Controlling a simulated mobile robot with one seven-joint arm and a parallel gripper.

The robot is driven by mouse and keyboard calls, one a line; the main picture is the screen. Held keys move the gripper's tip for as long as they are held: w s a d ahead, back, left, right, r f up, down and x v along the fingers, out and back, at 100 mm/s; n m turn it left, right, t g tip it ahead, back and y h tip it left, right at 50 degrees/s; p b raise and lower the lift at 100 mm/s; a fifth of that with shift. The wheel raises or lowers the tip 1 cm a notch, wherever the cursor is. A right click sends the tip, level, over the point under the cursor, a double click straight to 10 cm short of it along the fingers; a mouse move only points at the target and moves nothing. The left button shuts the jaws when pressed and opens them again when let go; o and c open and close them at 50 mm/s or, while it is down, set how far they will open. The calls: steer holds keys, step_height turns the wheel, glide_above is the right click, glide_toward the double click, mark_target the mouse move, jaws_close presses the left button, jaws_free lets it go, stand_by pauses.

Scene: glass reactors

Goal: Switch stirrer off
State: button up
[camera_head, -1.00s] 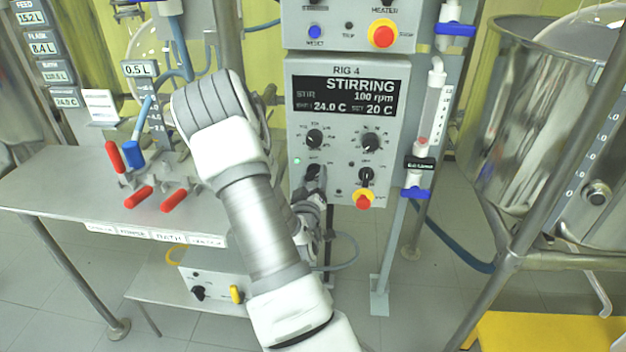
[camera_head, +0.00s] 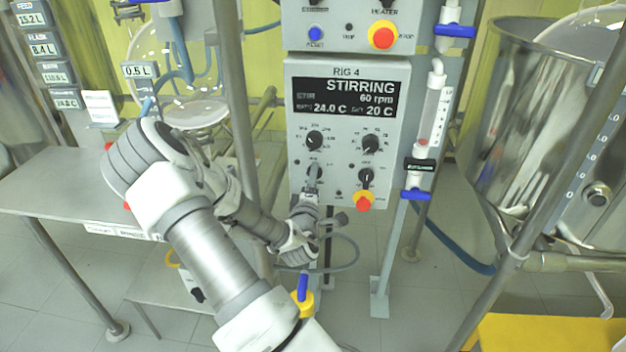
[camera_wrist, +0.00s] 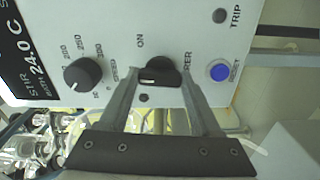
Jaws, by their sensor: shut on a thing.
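The control box (camera_head: 348,130) labelled RIG 4 has a display (camera_head: 345,96) reading STIRRING, 60 rpm, 24.0 C and set 20 C. My gripper (camera_head: 313,178) is at the lower left knob of this box. In the wrist view my gripper (camera_wrist: 161,84) has its two fingers on either side of the black stirrer switch knob (camera_wrist: 160,70), closed on it. The ON mark stands beside the knob. The small lamp (camera_head: 297,162) beside the switch looks dark in the head view. The speed dial (camera_wrist: 83,74) is near the switch, untouched.
A lower right knob with a red and yellow emergency button (camera_head: 363,202) sits close to my gripper. Glass tubing with a blue valve (camera_head: 415,193) stands right of the box. A steel vessel (camera_head: 530,120) is farther right, a bench (camera_head: 60,190) at left.

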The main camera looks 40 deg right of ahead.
steer(key=shift+w+r+n, duration=0.1)
steer(key=shift+n, duration=0.4)
steer(key=o, duration=1.4)
